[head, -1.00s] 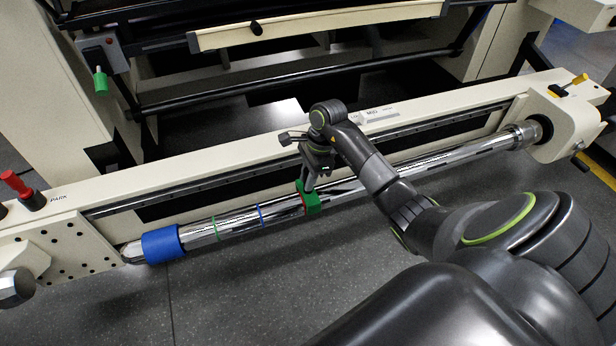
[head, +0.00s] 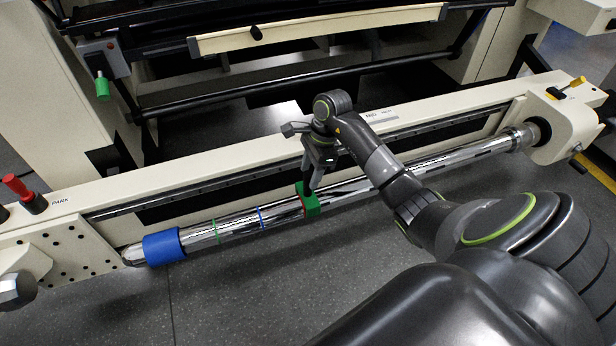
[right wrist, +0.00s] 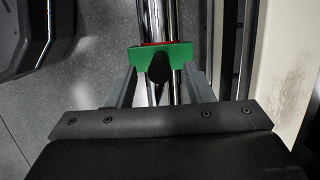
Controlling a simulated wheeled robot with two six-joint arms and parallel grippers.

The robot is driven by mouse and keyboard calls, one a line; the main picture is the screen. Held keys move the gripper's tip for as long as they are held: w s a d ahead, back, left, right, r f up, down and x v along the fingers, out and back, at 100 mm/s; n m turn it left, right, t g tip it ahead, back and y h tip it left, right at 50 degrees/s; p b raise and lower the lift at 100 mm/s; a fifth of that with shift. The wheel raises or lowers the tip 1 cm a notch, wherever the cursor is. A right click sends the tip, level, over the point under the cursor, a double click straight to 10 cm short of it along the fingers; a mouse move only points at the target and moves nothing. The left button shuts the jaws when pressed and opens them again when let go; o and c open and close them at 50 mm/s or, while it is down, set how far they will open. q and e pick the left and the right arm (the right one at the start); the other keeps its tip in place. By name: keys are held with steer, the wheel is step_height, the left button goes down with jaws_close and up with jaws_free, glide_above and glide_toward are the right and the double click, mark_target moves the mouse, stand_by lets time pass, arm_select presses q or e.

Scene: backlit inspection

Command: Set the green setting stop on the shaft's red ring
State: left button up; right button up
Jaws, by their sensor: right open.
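The green setting stop (head: 312,205) sits on the chrome shaft (head: 235,222), right of the blue ring (head: 262,217). A thin strip of the red ring (head: 303,207) shows at the stop's left edge. In the right wrist view the red ring (right wrist: 157,43) shows along the far edge of the green stop (right wrist: 141,58); how much of it the stop covers is hidden. My right gripper (head: 311,188) is at the stop from above. Its open fingers (right wrist: 163,75) stand on either side of the stop. My left gripper is not in view.
A blue collar (head: 162,247) and a green ring (head: 215,231) are on the shaft's left part. The cream beam (head: 150,181) runs behind the shaft. A red knob (head: 17,187) stands at far left, and a green-handled lever (head: 102,88) hangs at upper left.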

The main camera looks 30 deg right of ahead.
steer(key=p+v, duration=0.2)
steer(key=v, duration=1.2)
steer(key=shift+f, duration=0.1)
